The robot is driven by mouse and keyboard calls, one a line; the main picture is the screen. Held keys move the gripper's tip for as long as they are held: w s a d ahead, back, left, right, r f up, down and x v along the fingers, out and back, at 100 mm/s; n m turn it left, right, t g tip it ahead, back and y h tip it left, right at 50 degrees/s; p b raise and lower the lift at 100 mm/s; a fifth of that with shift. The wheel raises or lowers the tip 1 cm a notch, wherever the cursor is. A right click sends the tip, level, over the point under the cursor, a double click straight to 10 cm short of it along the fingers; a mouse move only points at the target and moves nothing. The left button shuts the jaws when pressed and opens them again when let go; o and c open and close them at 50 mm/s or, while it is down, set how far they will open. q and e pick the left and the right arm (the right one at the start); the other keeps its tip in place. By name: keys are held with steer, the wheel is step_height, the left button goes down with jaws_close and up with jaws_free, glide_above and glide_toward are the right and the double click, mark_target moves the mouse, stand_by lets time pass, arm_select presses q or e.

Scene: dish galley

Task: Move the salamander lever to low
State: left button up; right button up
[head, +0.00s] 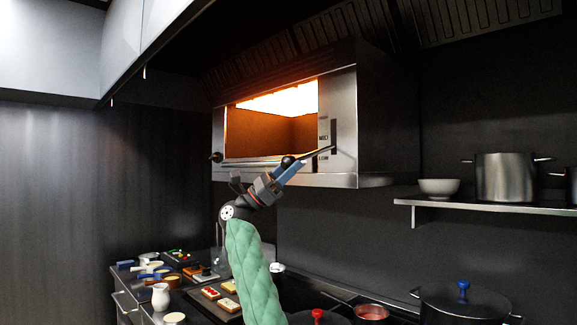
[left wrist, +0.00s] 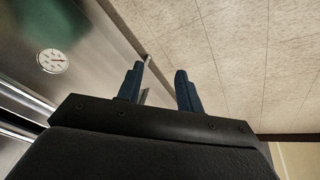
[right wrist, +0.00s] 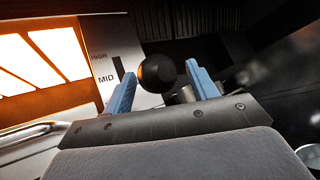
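The salamander (head: 340,95) hangs on the back wall with a glowing orange opening. Its right panel has a dark slot marked MID and LOW, which also shows with HIGH and MID in the right wrist view (right wrist: 118,68). The lever, a thin rod with a black ball knob (head: 288,161), sticks out from the lower half of the slot. My right gripper (head: 295,168) is at the knob; in the right wrist view the knob (right wrist: 158,73) lies between its blue, spread fingers, with a gap to the right finger. LOW is hidden there. My left gripper (left wrist: 158,85) is open and empty, outside the head view.
A shelf (head: 490,206) with a white bowl (head: 439,187) and a steel pot (head: 506,177) is at right. Below are a lidded pot (head: 463,303) and a counter with a tray (head: 222,306) and small dishes. The left wrist view shows tiled floor and a steel front with a gauge (left wrist: 52,61).

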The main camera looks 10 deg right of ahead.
steer(key=shift+w, duration=0.1)
steer(key=shift+a, duration=0.2)
arm_select(q)
steer(key=w+d+f+t+h+b, duration=0.1)
steer(key=d+f+b, duration=0.3)
steer(key=f, duration=0.4)
steer(key=shift+w+d+f+t, duration=0.3)
steer(key=shift+w+d, duration=0.15)
steer(key=shift+w, duration=0.05)
arm_select(e)
steer(key=w+a+f, duration=0.1)
steer(key=a, duration=0.5)
steer(key=w+a+f, duration=0.1)
steer(key=w+a, duration=0.1)
steer(key=a, duration=0.5)
steer(key=shift+w+a, duration=0.15)
steer(key=shift+w, duration=0.1)
